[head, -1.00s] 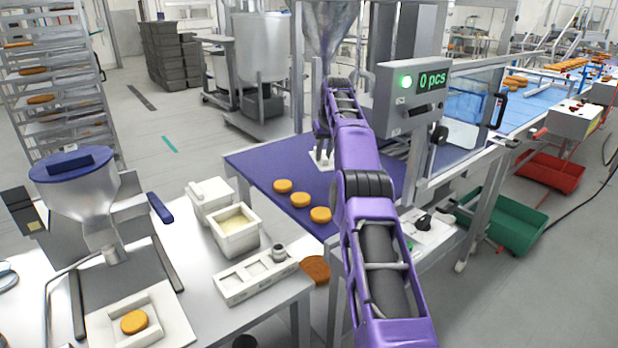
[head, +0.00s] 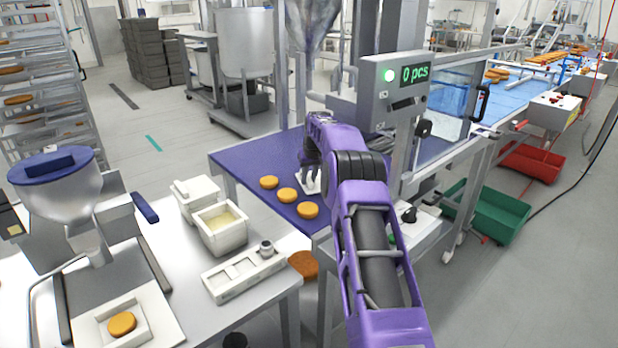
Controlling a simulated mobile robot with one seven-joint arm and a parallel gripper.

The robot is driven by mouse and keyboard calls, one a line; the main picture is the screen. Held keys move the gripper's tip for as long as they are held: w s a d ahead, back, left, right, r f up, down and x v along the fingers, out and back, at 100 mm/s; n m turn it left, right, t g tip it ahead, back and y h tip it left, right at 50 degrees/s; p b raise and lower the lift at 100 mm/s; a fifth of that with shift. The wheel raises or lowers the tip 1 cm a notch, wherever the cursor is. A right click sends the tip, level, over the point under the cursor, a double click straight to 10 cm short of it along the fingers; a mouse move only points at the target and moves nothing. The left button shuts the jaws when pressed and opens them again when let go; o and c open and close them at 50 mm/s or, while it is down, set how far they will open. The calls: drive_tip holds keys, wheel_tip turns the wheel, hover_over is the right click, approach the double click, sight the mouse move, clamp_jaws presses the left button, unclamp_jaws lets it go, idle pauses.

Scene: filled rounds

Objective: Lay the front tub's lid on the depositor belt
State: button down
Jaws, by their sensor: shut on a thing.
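My gripper (head: 309,178) is shut on the white lid (head: 303,187), low over the purple-blue depositor belt (head: 245,156). The lid is partly hidden by my gripper and arm. I cannot tell whether it touches the belt. The front tub (head: 225,239), a white square tub, stands open on the left table with pale cream filling in it. The back tub (head: 194,198) is behind it with a white lid on top.
A white slotted holder (head: 243,277) is on the table near the front tub. The depositor's counter box (head: 392,90) reads 0 pcs, right of my arm.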

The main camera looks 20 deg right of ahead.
drive_tip(key=shift+r, duration=0.1)
drive_tip(key=c, duration=0.7)
unclamp_jaws()
drive_tip(key=shift+c, duration=0.2)
drive_tip(key=shift+r, duration=0.1)
drive_tip(key=v, duration=1.2)
